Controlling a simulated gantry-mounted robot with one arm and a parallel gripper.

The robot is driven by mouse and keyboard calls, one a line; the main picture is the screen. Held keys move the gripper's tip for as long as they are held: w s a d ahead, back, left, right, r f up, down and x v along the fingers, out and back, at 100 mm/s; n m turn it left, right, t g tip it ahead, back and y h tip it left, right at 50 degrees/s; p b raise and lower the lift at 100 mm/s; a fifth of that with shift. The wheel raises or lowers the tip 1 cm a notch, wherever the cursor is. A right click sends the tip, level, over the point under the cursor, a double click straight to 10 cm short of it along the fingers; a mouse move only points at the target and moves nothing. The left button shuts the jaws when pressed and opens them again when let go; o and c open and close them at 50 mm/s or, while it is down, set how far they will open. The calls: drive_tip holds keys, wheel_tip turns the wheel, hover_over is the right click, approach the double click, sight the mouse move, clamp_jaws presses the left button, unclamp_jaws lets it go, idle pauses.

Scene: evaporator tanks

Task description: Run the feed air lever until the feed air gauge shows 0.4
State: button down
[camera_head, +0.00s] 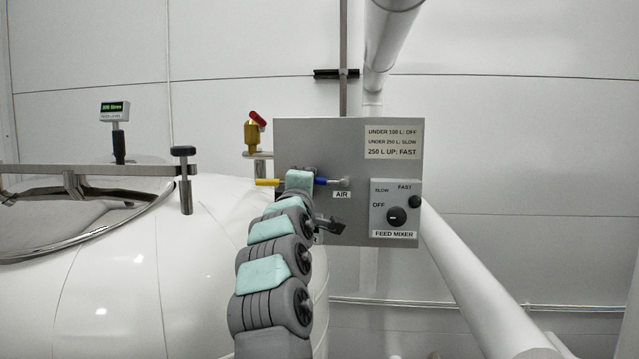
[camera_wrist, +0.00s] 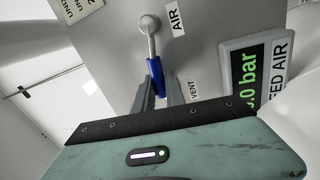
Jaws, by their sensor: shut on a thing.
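The feed air lever has a blue grip (camera_wrist: 156,74) on a grey rod from a round pivot on the grey panel. In the head view the blue grip (camera_head: 321,181) points left from its pivot, above the AIR label (camera_head: 342,195). My gripper (camera_wrist: 160,90) is shut on the blue grip, with one finger on each side. In the wrist view the feed air gauge (camera_wrist: 250,78) shows green digits ending in ".0 bar"; its left part is cut off by my gripper. The gauge is hidden behind my arm in the head view.
A VENT label (camera_wrist: 194,89) sits near the lever. The feed mixer switch (camera_head: 397,215) is at the panel's lower right. A yellow valve with a red handle (camera_head: 253,130) stands left of the panel. A white tank (camera_head: 130,270) fills the left, and a white pipe (camera_head: 480,275) slants at right.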

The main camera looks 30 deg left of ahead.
drive_tip(key=shift+d, duration=0.1)
drive_tip(key=c, duration=1.7)
unclamp_jaws()
drive_tip(key=b+v, duration=0.3)
drive_tip(key=v, duration=0.7)
drive_tip(key=shift+s+d+f, duration=0.15)
drive_tip(key=shift+s+f, duration=0.05)
drive_tip(key=shift+s, duration=0.15)
idle(4.5)
